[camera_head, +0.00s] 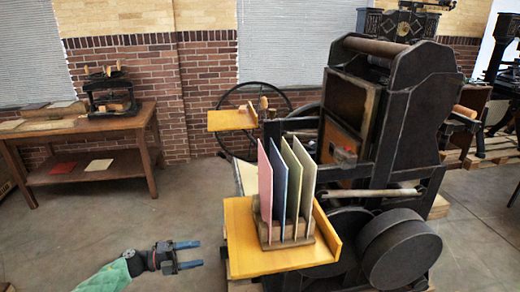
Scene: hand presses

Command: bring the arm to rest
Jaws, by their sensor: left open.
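My left gripper (188,256) is at the lower middle-left of the head view, at the end of an arm with a green sleeve. Its two blue fingers point right and are apart, with nothing between them. It hangs over the bare floor, left of the yellow shelf (240,262) of the press and apart from it. My right gripper is not in view.
A wooden rack (270,236) on the yellow shelf holds several upright cards, including a pink one (265,190). The large black press (400,120) fills the right. A wooden table (75,128) with a small press stands far left. Open floor lies between.

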